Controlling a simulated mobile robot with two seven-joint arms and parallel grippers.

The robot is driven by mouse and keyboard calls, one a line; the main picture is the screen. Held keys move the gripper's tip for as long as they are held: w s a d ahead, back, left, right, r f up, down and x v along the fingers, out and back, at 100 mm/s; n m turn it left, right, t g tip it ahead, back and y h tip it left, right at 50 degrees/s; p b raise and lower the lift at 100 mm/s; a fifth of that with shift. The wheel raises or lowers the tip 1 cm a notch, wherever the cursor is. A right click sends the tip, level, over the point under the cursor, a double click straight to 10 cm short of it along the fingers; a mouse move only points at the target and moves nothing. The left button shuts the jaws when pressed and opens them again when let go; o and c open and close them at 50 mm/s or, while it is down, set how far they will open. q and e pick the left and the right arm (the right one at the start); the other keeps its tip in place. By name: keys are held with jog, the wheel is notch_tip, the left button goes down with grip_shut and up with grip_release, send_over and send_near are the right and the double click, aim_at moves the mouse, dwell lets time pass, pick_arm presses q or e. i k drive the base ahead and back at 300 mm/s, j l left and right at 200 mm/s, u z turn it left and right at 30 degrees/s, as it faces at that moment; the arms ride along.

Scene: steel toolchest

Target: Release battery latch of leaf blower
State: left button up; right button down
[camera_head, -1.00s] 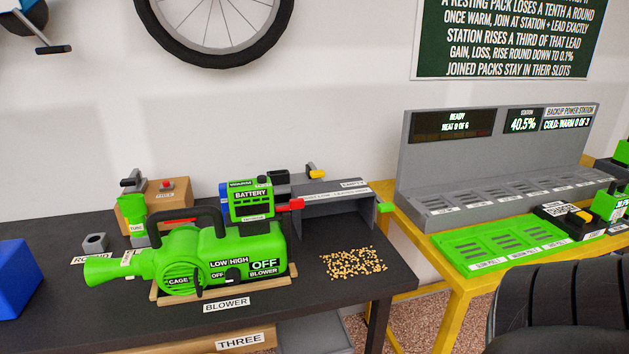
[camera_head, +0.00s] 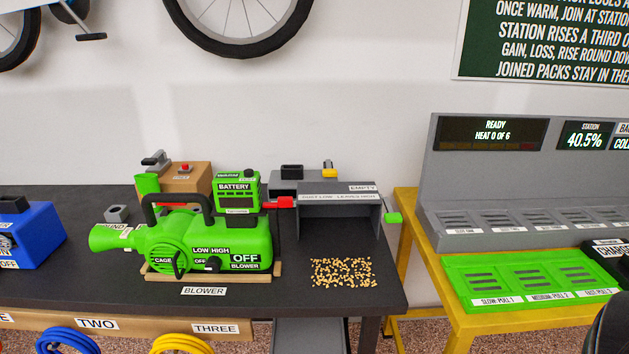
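The green leaf blower (camera_head: 190,243) lies on a wooden stand on the dark bench, its nozzle pointing left. Its dial area reads LOW, HIGH and OFF, and a black handle arches over its top. The green battery (camera_head: 237,191) labelled BATTERY sits upright on the rear top of the blower. A red tab (camera_head: 279,202) sticks out just right of the battery's lower part; I cannot tell whether it is the latch.
A grey bin (camera_head: 340,213) stands right of the blower, with scattered pellets (camera_head: 342,272) in front. A blue device (camera_head: 30,236) stands at left. A yellow table with a grey power station (camera_head: 487,230) and green charger (camera_head: 530,277) is at right.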

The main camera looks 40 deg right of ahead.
aim_at(282, 202)
jog(key=k+l, duration=0.15)
jog(key=l, duration=0.2)
jog(key=k+l, duration=0.15)
jog(key=l, duration=0.25)
jog(key=k+l, duration=0.1)
jog(key=l, duration=0.25)
